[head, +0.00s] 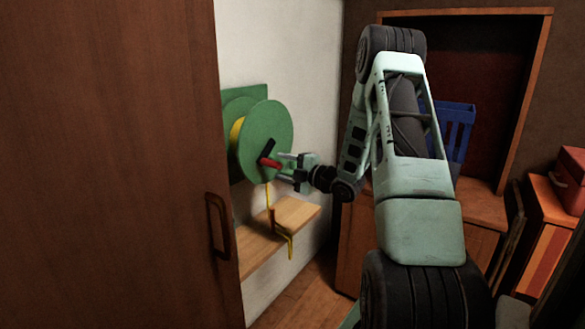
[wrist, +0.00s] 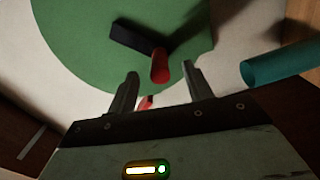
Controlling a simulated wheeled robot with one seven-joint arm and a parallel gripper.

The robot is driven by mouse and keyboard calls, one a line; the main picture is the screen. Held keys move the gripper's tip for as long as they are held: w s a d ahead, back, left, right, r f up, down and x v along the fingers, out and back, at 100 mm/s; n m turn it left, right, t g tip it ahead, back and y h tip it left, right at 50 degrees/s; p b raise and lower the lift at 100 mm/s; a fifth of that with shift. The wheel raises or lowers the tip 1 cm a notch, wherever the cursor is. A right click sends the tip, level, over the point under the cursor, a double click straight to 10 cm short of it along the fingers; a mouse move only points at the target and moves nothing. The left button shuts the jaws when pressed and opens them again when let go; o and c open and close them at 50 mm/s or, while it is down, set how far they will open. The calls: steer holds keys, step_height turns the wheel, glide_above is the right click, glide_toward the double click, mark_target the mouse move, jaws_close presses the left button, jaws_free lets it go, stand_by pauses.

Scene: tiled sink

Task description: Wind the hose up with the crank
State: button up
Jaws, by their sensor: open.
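The green hose reel (head: 266,140) is mounted on the white wall, with yellow hose (head: 237,131) wound behind its front disc. Its crank has a black arm (head: 267,149) and a red handle (head: 270,163) that sticks out toward my gripper. My gripper (head: 283,165) is open at the handle. In the wrist view the red handle (wrist: 160,66) shows just beyond and between the two open fingertips (wrist: 160,75); I cannot tell whether they touch it. The hose's loose end (head: 290,243) hangs down over the wooden shelf, with a red piece on it.
The wooden shelf (head: 262,240) juts from the wall below the reel. A brown door with a handle (head: 217,226) stands close on the left. A blue crate (head: 459,128) is in the cabinet behind my arm. A red box (head: 571,180) is at far right. A teal cylinder (wrist: 280,66) shows in the wrist view.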

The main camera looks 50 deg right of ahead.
mark_target(262, 161)
steer(key=w+b, duration=0.1)
steer(key=w, duration=0.2)
steer(key=shift+a+f, duration=0.1)
steer(key=shift+a, duration=0.05)
steer(key=shift+w+a+b, duration=0.1)
steer(key=shift+w+b, duration=0.25)
steer(key=shift+w, duration=0.9)
steer(key=c, duration=0.9)
steer(key=shift+c, duration=0.2)
